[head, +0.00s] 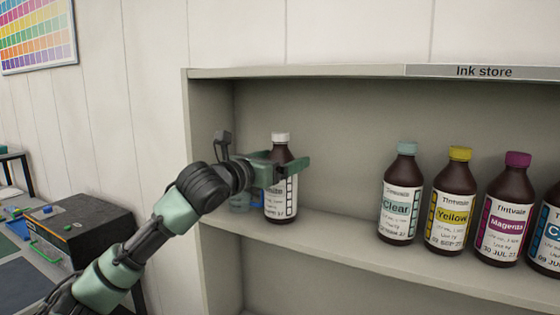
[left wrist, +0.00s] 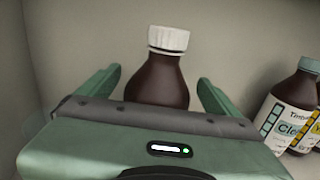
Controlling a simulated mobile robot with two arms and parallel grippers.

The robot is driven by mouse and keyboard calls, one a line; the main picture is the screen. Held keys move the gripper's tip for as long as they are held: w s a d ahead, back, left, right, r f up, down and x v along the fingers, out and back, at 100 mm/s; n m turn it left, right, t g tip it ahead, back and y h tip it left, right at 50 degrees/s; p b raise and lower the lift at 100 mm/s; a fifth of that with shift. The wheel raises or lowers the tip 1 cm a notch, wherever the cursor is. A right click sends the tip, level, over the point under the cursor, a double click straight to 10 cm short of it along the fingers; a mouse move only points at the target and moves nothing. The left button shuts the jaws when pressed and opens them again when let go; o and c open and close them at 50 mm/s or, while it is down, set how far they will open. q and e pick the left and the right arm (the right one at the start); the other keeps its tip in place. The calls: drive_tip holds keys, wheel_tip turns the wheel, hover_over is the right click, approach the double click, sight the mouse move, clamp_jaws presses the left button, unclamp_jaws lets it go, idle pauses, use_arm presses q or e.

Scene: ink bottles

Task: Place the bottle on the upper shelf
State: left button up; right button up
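A brown bottle with a white cap (head: 281,190) stands upright on the shelf board of the ink store, near its left end. Its label is white, partly hidden by my gripper. My left gripper (head: 290,164) reaches in from the left at the height of the bottle's upper body. In the left wrist view the bottle (left wrist: 158,80) shows between the two green fingers (left wrist: 158,88), with gaps on both sides, so the gripper is open around it. The bottle's lower part is hidden there by the gripper body. My right gripper is not in view.
A row of brown bottles stands to the right on the same shelf: Clear (head: 398,200), Yellow (head: 453,205), Magenta (head: 504,212) and a blue-labelled one (head: 548,235). The board between the white-capped bottle and Clear is free.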

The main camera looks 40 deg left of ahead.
use_arm(q)
drive_tip(key=shift+s, duration=0.2)
drive_tip(key=s+d+b, duration=0.1)
drive_tip(key=s+b, duration=0.4)
drive_tip(key=s, duration=0.6)
drive_tip(key=shift+s+d, duration=0.25)
drive_tip(key=shift+d, duration=0.15)
